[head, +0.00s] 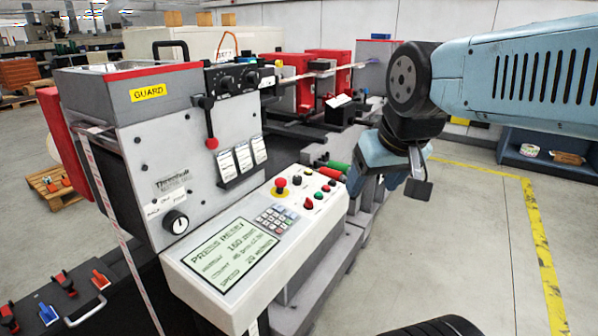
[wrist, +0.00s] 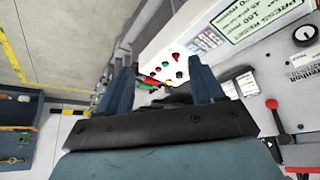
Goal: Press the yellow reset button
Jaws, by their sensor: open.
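The sloped control panel (head: 240,235) faces me on the front of the machine. It carries a red mushroom button (head: 280,184) on a yellow base, a keypad, a screen and several small red, green and dark buttons (head: 319,196). I cannot make out a separate yellow button with certainty.
A lever with a red knob (head: 212,143) and hanging tags (head: 243,158) stand above the panel. Red and green handles (head: 338,167) lie near the panel's right end. The floor beyond the yellow line (head: 543,245) is clear, with a blue shelf (head: 545,150) behind.

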